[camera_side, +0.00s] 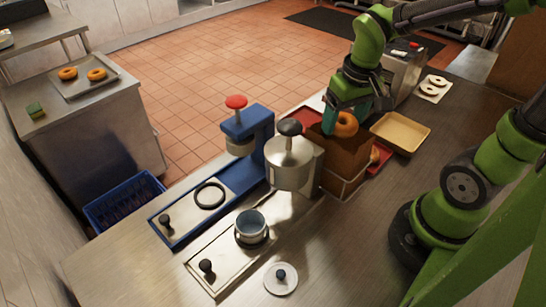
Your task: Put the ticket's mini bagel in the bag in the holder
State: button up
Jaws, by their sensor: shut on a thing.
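My gripper (337,121) is shut on an orange-brown mini bagel (347,125). It holds the bagel at the top of the brown paper bag (343,158). I cannot tell whether the bagel is above the bag's mouth or partly inside it. The bag stands upright in a thin wire holder (344,195) on the steel counter. The bag's inside is hidden. I cannot make out a ticket in this view.
A red tray (386,153) with another bagel (375,154) lies behind the bag. A tan tray (401,131) stands to the right. A steel press with a black knob (289,160) stands close left of the bag.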

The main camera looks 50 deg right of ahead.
dwell(0.3)
jog(key=o, duration=1.1)
jog(key=shift+r, duration=3.55)
jog(key=shift+w, duration=0.1)
jog(key=s+a+t+y, duration=0.1)
jog(key=t, duration=0.1)
jog(key=s+a+r+t, duration=0.1)
jog(key=a, duration=0.1)
jog(key=s+a+t+y, duration=0.1)
jog(key=t, duration=0.1)
jog(key=shift+a+r+t+y, duration=0.2)
jog(key=shift+r+t+y, duration=0.05)
jog(key=shift+t+y, duration=0.05)
